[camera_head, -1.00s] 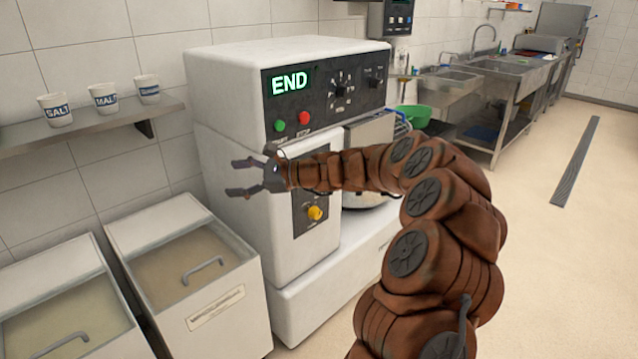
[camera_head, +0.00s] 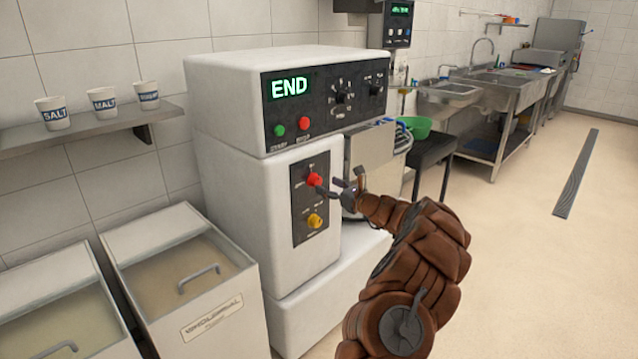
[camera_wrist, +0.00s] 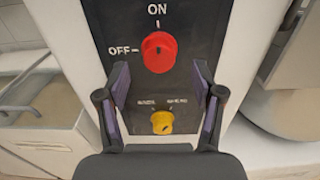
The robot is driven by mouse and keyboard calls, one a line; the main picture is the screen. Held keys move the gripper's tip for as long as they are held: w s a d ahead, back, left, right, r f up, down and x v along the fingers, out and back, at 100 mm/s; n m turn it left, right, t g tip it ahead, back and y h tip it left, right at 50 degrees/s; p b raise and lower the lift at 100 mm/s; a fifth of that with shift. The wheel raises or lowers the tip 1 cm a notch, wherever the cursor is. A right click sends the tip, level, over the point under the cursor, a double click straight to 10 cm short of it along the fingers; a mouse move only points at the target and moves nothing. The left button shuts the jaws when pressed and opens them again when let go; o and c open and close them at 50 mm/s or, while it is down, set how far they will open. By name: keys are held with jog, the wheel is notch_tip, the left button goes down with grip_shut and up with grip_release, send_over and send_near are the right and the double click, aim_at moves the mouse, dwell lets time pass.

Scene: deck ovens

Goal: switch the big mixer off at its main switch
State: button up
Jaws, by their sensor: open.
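The big mixer (camera_head: 240,210) is a white machine whose display reads END. On its dark lower front panel is the red main switch knob (camera_head: 315,180). In the wrist view the red knob (camera_wrist: 159,52) has ON marked above it and OFF to its left. I cannot tell clearly which mark it points to. My gripper (camera_head: 346,185) is open and empty, just right of the knob in the head view. In the wrist view my gripper (camera_wrist: 161,82) has its fingers spread left and right, below the knob and apart from it.
A yellow knob (camera_head: 314,221) sits below the red one. Green (camera_head: 279,129) and red (camera_head: 304,124) buttons are on the upper panel. Flour bins (camera_head: 215,318) stand at the left, under a shelf (camera_head: 85,133) with cups.

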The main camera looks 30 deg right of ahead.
aim_at(318, 181)
jog(key=shift+x, duration=2.25)
jog(key=shift+c, duration=0.4)
jog(key=c, duration=1)
jog(key=shift+c, duration=0.2)
